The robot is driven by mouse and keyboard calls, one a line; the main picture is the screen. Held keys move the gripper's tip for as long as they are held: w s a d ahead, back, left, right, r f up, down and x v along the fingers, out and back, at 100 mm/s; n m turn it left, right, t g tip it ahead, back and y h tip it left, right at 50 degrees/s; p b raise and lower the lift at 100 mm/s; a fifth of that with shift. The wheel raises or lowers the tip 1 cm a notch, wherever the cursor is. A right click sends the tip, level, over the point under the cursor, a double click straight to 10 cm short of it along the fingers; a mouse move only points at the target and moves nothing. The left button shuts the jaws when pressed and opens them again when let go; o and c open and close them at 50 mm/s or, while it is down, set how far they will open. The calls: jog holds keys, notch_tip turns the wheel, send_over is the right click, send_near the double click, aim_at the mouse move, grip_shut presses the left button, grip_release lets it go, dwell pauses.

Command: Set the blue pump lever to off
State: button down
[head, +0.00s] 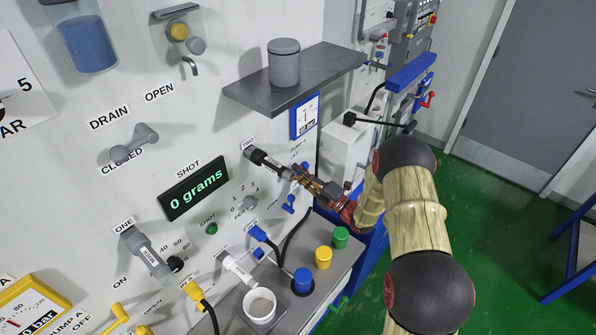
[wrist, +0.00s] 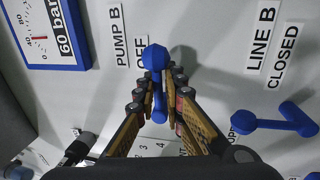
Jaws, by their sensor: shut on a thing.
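The blue pump lever (wrist: 157,88) shows in the wrist view between the fingers of my gripper (wrist: 166,77). Its rounded end lies beside the OFF word under the PUMP B label (wrist: 118,37), and its shaft runs down the picture between the fingers. My gripper is shut on the lever. In the head view my gripper (head: 299,173) is at the wall panel below the blue gauge, and it hides most of the lever there.
A second blue lever (wrist: 275,121) by the LINE B and CLOSED labels is to the right in the wrist view. A blue-framed gauge (wrist: 48,35) is at upper left. In the head view a grey shelf (head: 245,95) juts out above my gripper, and a bench with coloured buttons is below.

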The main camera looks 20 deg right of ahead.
jog(key=shift+d+f+m, duration=0.15)
jog(key=shift+f+m, duration=0.05)
jog(key=shift+m, duration=0.1)
dwell(0.4)
jog(key=c, duration=2.1)
grip_release()
jog(key=shift+w+d, duration=0.1)
jog(key=shift+d, duration=0.05)
jog(key=shift+o, duration=0.6)
jog(key=shift+r, duration=0.15)
jog(key=v, duration=1.2)
